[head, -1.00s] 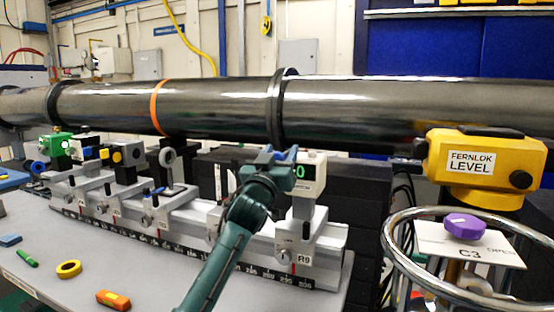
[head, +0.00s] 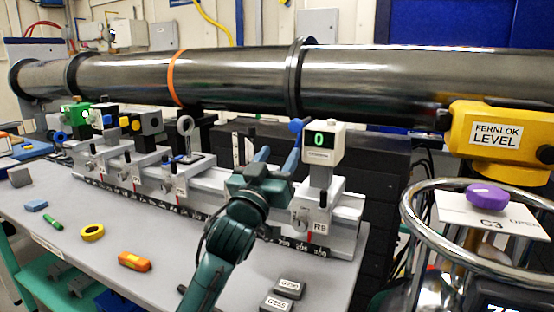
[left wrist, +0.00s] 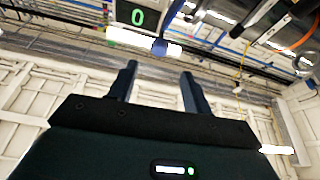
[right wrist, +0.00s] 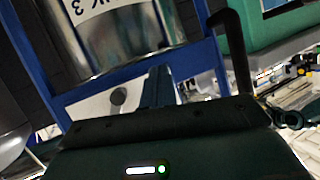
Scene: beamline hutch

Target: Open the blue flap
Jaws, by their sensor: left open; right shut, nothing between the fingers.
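A white box with a green 0 display (head: 323,146) stands on the right end of the rail. A small blue round part (head: 295,126) shows at its left side; I cannot tell whether it is the blue flap. The left wrist view also shows the blue part (left wrist: 160,46) below the display (left wrist: 137,16). My left gripper (head: 277,153) is open and empty, with its fingers pointing up just left of and below the display box. Contact is not clear. My right gripper (right wrist: 158,88) is shut and empty, outside the head view, near a blue frame (right wrist: 85,88).
A long dark pipe (head: 240,80) runs above the rail. Several carriers, including a green box (head: 76,113), stand along the rail. Loose items, such as an orange block (head: 134,261) and a yellow ring (head: 92,232), lie on the grey table. A yellow level (head: 495,140) and metal ring (head: 410,215) are at right.

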